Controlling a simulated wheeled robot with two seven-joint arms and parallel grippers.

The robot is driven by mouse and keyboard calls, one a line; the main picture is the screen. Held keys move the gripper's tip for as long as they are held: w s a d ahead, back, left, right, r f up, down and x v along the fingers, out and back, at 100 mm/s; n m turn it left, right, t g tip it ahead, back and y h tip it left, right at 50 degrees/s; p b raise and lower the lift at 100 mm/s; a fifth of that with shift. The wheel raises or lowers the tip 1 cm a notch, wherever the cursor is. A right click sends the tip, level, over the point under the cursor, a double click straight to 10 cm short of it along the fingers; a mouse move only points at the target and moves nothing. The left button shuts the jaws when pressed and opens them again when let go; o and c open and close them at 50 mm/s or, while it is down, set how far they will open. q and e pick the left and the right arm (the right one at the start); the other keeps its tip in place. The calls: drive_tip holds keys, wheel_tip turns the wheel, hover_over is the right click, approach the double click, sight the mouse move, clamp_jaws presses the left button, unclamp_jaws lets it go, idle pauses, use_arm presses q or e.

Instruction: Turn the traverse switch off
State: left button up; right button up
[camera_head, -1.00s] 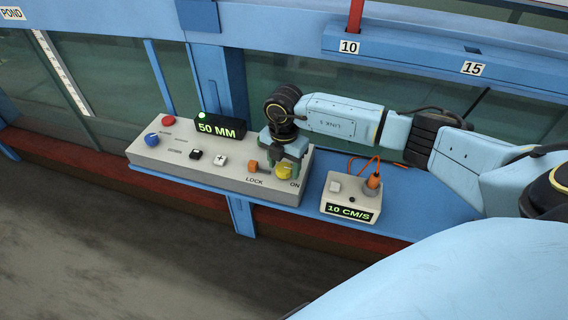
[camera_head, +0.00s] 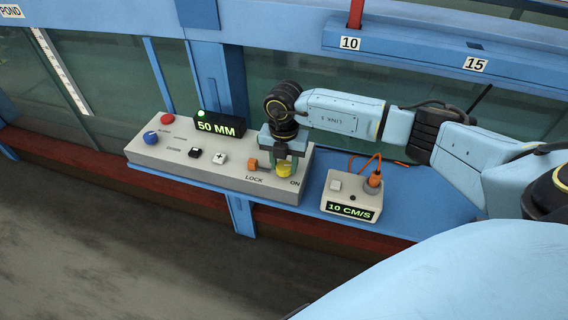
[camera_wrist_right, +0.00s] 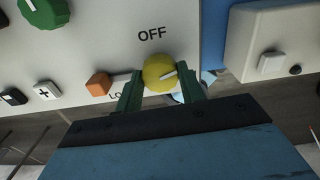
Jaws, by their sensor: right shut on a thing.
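The traverse switch is a round yellow knob (camera_head: 284,171) at the right end of the grey control panel (camera_head: 170,152). In the right wrist view the knob (camera_wrist_right: 157,71) has a white pointer line aimed to the right and slightly up. The word OFF is above it there; in the head view ON is printed to its right. My right gripper (camera_head: 284,160) reaches down from above, with its green fingers on either side of the knob, shut on it. My left gripper is out of view.
An orange LOCK lever (camera_head: 253,164) sits just left of the knob. A black display (camera_head: 218,126) reads 50 MM beside a lit green lamp. Right of the panel, a small box (camera_head: 350,195) with an orange plug and cable reads 10 CM/S. A glass wall stands behind.

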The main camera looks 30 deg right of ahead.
sight(284, 165)
drive_tip(key=n+b, duration=0.1)
drive_tip(key=n, duration=0.2)
drive_tip(key=shift+n, duration=0.4)
drive_tip(key=n+b, duration=0.2)
drive_tip(key=n, duration=0.1)
drive_tip(key=shift+n, duration=0.3)
drive_tip(key=n+b, duration=0.2)
drive_tip(key=n, duration=0.2)
drive_tip(key=shift+n+b, duration=0.55)
drive_tip(key=shift+n, duration=0.85)
drive_tip(key=o, duration=1)
drive_tip(key=shift+c, duration=0.2)
wheel_tip(284, 165, up, 14)
drive_tip(key=shift+f, duration=0.25)
